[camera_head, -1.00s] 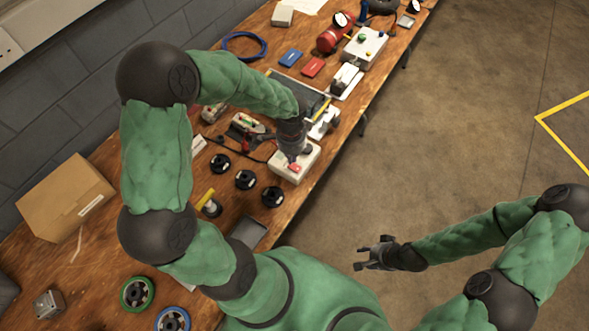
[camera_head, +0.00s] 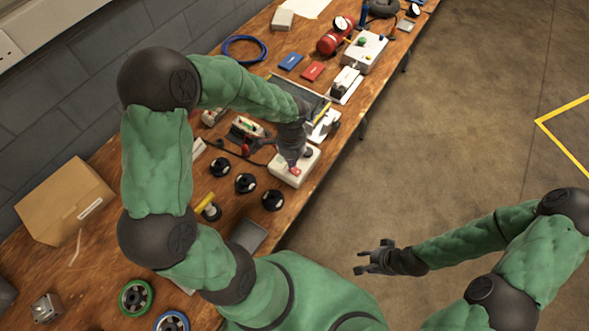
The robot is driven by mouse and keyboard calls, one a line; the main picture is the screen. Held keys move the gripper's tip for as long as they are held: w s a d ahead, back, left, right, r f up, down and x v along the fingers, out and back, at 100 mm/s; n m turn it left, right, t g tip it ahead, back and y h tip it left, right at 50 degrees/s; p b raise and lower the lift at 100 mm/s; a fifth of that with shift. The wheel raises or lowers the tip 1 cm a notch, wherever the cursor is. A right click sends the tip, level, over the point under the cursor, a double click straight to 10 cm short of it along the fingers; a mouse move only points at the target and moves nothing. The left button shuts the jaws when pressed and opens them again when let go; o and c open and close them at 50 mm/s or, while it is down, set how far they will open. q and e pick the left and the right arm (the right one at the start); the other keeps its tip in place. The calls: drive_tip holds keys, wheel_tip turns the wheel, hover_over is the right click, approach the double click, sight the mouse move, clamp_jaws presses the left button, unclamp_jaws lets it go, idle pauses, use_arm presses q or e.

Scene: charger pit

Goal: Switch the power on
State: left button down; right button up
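A white switch box (camera_head: 284,174) with a red switch (camera_head: 296,170) and a dark round knob (camera_head: 307,153) sits near the bench's front edge. My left gripper (camera_head: 292,163) points down over this box, with its tip at or just above the red switch. Its fingers look close together, but they are small and dark, so I cannot tell whether they are open or shut or touch the switch. My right gripper (camera_head: 362,262) is open and empty over the floor, away from the bench.
Black round knobs (camera_head: 245,183) stand left of the box on the wooden bench (camera_head: 150,240). A cardboard box (camera_head: 65,200) is at the far left. Another white box (camera_head: 364,52) and a red cylinder (camera_head: 331,40) stand further back. The floor right of the bench is clear.

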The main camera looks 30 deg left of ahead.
use_arm(q)
drive_tip(key=shift+f+b, duration=0.9)
drive_tip(key=shift+f, duration=0.3)
idle(1.1)
drive_tip(key=shift+r, duration=0.1)
drive_tip(key=shift+r+p, duration=2.95)
drive_tip(key=shift+r, duration=0.55)
drive_tip(key=shift+f, duration=0.1)
